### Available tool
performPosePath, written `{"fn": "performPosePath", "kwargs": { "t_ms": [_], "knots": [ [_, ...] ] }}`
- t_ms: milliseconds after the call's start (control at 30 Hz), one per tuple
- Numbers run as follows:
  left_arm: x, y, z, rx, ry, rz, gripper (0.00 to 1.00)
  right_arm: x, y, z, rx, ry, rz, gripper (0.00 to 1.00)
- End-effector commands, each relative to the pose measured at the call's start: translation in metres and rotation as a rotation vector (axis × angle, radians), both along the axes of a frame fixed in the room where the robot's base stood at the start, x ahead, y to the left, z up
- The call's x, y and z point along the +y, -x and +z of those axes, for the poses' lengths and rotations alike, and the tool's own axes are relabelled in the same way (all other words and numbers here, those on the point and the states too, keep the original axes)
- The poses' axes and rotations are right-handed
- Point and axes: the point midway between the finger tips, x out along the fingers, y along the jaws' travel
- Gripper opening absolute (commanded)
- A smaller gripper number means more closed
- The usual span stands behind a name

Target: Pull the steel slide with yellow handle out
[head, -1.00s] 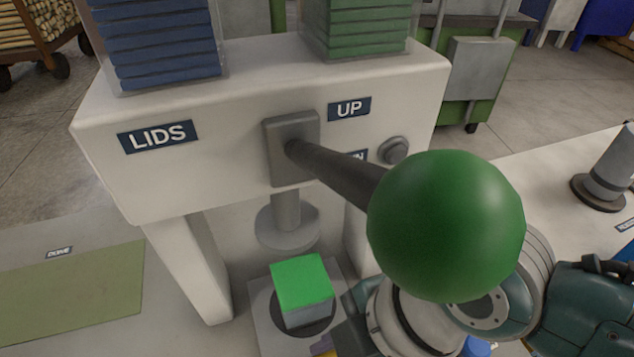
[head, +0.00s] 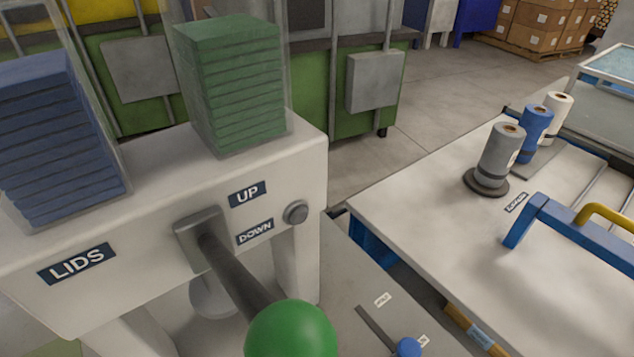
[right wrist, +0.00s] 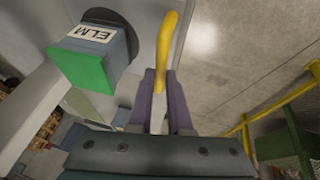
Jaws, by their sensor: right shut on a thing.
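In the right wrist view, the yellow handle (right wrist: 166,42) of the slide runs down between the purple fingers of my right gripper (right wrist: 157,95). The gripper is shut on the handle's lower end. Beside the handle, at upper left, is a block with a green top (right wrist: 84,68) and a white "ELM" label, on a dark round plate (right wrist: 112,20). Little of the slide itself can be made out there. In the head view, neither gripper nor the slide's handle shows. My left gripper is in neither view now.
The white press (head: 150,190) marked LIDS, UP and DOWN stands at left, its green-knobbed lever (head: 292,335) sticking out towards me. Blue and green lid stacks sit on top. A white table (head: 430,200) at right holds spools (head: 500,155) and a blue frame (head: 560,225).

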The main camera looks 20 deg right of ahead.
Motion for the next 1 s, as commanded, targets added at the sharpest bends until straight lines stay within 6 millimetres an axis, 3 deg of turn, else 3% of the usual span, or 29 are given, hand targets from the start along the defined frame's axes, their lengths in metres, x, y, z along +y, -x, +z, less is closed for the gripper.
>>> {"fn": "performPosePath", "kwargs": {
  "t_ms": [67,100,367,667,1000],
  "knots": [
    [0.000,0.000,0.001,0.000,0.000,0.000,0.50,0.001,0.004,0.000,0.010,-0.001,0.002,0.00],
    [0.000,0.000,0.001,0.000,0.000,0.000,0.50,0.001,0.004,0.000,0.011,0.000,0.003,0.18],
    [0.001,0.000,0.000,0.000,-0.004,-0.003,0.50,0.000,0.003,0.000,0.008,0.001,0.002,0.47],
    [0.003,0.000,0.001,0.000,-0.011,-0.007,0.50,-0.002,0.002,0.003,0.006,0.001,0.002,0.47],
    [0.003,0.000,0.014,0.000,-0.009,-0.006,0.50,-0.025,0.005,0.054,0.005,0.002,0.003,0.47]
  ]
}}
